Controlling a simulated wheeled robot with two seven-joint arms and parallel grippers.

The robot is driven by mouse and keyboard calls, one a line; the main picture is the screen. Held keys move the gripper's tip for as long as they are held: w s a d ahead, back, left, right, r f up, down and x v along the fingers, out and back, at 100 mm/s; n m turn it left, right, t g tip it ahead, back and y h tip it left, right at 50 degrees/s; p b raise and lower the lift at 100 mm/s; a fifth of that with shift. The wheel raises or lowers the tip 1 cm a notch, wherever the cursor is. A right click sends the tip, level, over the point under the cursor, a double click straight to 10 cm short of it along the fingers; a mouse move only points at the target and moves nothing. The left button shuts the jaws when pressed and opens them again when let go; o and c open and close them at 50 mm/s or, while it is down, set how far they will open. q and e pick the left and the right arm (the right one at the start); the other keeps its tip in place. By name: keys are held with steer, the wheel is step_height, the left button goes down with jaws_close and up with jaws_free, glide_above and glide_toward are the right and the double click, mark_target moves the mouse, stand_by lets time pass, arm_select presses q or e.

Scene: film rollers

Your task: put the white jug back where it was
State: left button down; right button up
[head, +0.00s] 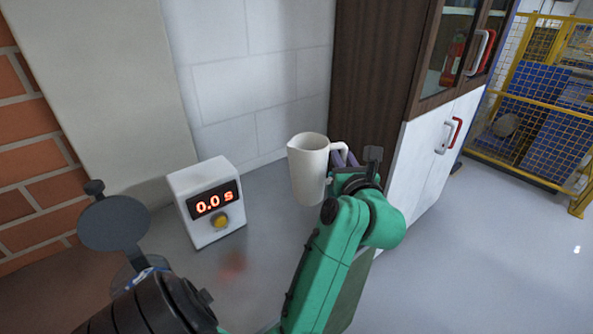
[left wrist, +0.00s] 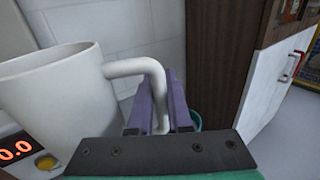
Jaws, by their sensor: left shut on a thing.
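The white jug (head: 308,172) is near the middle of the head view, roughly upright, with its spout to the left and its handle to the right. It fills the left side of the left wrist view (left wrist: 50,105). My left gripper (head: 344,157) is at the jug's right side. In the left wrist view its purple fingers (left wrist: 163,88) are on both sides of the handle, shut on it. I cannot tell whether the jug's base touches the grey surface below. My right gripper is not in view.
A white timer box (head: 208,203) reading 0.0 s, with a yellow button, stands left of the jug on the grey surface (head: 270,195). A wall is behind. A brown and white cabinet (head: 390,70) stands to the right. A teal rim (left wrist: 197,122) shows behind the fingers.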

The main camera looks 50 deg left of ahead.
arm_select(q)
steer(key=a+n+g+y+b, duration=0.35)
steer(key=a+g+b, duration=0.3)
steer(key=b, duration=0.35)
steer(key=shift+n+t+h, duration=0.25)
steer(key=shift+n+t, duration=0.1)
steer(key=f, duration=1.8)
steer(key=shift+s+f, duration=0.25)
steer(key=shift+s, duration=0.15)
steer(key=shift+d, duration=0.1)
steer(key=c, duration=1.3)
jaws_free()
steer(key=shift+f+b, duration=0.15)
steer(key=shift+b, duration=0.15)
steer(key=o, duration=0.5)
steer(key=shift+c, duration=0.2)
